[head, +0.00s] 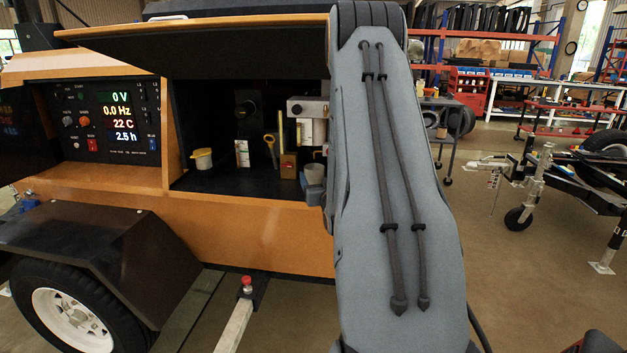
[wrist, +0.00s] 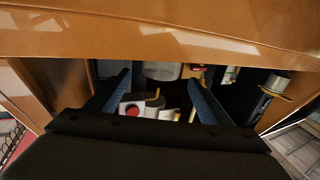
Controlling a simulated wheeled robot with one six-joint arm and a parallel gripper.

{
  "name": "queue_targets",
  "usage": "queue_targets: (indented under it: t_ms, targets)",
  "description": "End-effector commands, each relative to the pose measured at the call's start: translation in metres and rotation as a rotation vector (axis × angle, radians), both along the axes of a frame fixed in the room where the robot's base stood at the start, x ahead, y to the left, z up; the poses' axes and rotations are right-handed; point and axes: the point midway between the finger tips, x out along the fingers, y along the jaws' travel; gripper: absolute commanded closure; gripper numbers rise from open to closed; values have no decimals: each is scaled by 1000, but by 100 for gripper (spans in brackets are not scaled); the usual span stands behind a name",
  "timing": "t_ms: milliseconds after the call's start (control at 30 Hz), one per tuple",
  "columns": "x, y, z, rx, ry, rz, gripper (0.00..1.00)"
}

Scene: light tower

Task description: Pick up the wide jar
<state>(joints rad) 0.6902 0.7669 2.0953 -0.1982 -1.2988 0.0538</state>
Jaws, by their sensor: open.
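A wide grey cylindrical jar (head: 314,174) stands near the front of the open compartment, at its right side, partly covered by my arm in the head view. In the wrist view what looks like the same grey jar (wrist: 163,71) is at the top centre. My gripper (wrist: 160,78) is open, with its two dark blue fingers apart. The jar shows between and just beyond the fingertips. I cannot tell whether either finger touches it.
The raised orange lid (head: 200,30) overhangs; an orange sill (head: 250,205) runs along the front.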

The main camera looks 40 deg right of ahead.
Motion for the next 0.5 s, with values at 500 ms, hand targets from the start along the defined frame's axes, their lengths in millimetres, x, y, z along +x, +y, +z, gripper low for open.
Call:
queue_targets:
  t_ms: [500]
  targets:
    - [46, -24, -3, 2, 2, 0, 26]
